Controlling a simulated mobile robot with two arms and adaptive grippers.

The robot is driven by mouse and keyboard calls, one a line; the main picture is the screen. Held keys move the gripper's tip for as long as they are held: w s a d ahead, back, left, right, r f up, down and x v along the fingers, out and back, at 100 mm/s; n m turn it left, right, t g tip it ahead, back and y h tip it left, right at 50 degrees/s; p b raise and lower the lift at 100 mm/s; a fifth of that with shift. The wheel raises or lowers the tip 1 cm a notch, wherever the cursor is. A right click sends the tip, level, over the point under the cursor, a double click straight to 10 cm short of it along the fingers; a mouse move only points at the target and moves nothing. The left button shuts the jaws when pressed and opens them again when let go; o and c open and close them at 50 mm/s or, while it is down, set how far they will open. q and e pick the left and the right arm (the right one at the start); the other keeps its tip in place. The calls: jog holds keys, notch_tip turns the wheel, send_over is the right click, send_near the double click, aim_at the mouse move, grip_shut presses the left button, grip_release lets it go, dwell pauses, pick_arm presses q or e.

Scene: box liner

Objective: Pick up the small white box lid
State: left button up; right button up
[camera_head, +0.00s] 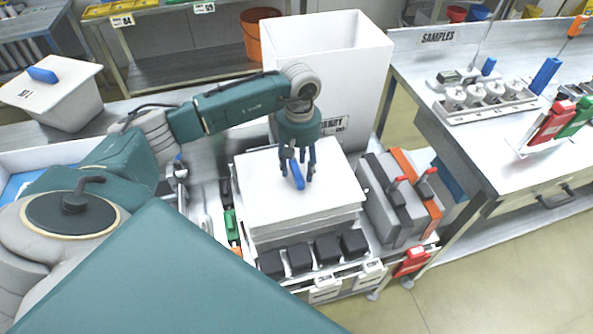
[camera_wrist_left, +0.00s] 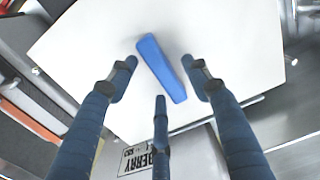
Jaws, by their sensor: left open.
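A flat white lid (camera_head: 270,190) with a blue bar handle (camera_head: 296,175) lies on top of a stack in the middle of the cart. My left gripper (camera_head: 297,172) points down over this lid with its fingers spread around the handle. In the left wrist view the lid (camera_wrist_left: 235,60) fills much of the picture. There the blue handle (camera_wrist_left: 162,68) lies slanted, ahead of and between the open fingers (camera_wrist_left: 162,88), which hold nothing. I cannot tell whether any fingertip touches the lid. A second white lid with a blue handle (camera_head: 42,75) sits on a white box at the left.
A tall white bin (camera_head: 345,70) stands close behind the gripper. Grey and orange upright cases (camera_head: 400,195) stand right of the lid, and black blocks (camera_head: 298,258) sit in front. A sample bench (camera_head: 470,130) is at the right.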

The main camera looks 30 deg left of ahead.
pick_arm(q)
jog(key=shift+f, duration=0.45)
jog(key=shift+c, duration=0.3)
grip_shut()
jog(key=shift+r, duration=0.15)
